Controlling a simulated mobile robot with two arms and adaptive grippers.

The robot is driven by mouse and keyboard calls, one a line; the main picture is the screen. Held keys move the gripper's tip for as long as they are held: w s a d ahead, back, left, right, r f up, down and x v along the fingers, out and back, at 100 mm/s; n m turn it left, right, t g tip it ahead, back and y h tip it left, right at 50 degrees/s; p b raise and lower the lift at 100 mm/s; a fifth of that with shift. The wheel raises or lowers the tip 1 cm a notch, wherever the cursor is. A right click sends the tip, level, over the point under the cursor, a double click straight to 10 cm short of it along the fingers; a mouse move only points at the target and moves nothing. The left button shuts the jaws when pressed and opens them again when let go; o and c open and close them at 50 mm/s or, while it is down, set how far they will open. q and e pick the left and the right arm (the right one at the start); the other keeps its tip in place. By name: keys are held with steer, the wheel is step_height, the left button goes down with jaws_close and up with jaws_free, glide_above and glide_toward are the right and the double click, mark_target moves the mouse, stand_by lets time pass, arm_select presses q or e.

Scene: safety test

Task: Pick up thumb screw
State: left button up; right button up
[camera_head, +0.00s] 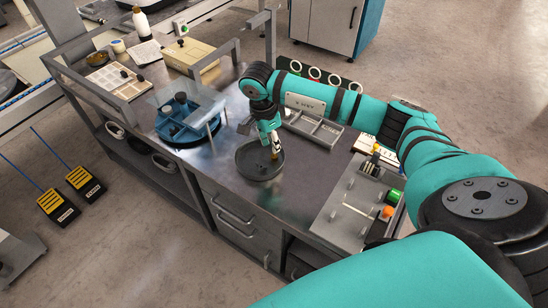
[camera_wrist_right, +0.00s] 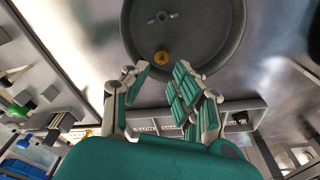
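A small round brass piece that looks like the thumb screw (camera_wrist_right: 161,57) lies in a round dark grey dish (camera_wrist_right: 215,50), near the rim closest to my gripper. A small grey winged piece (camera_wrist_right: 161,17) lies farther in. In the head view the dish (camera_head: 248,168) stands on the workbench, and the brass piece (camera_head: 274,156) shows just below my right gripper (camera_head: 269,139). In the wrist view my right gripper (camera_wrist_right: 161,72) is open, its fingers on either side of the line to the brass piece, with nothing between them. My left gripper is not in view.
A grey compartment tray (camera_head: 318,131) lies behind the dish. A blue round fixture with a clear cover (camera_head: 187,122) stands to the left. A grey panel with pegs and coloured knobs (camera_head: 345,215) is at the right. Bare bench top lies in front of the dish.

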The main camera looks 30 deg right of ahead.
mark_target(274, 156)
steer(key=shift+f, duration=0.25)
steer(key=shift+f+b, duration=0.3)
steer(key=shift+f, duration=0.05)
steer(key=f+b, duration=0.1)
steer(key=f, duration=0.1)
steer(key=f+b, duration=0.1)
steer(key=shift+d+f+b, duration=0.3)
steer(key=shift+f, duration=0.35)
steer(key=shift+d, duration=0.1)
steer(key=shift+r, duration=0.1)
jaws_close()
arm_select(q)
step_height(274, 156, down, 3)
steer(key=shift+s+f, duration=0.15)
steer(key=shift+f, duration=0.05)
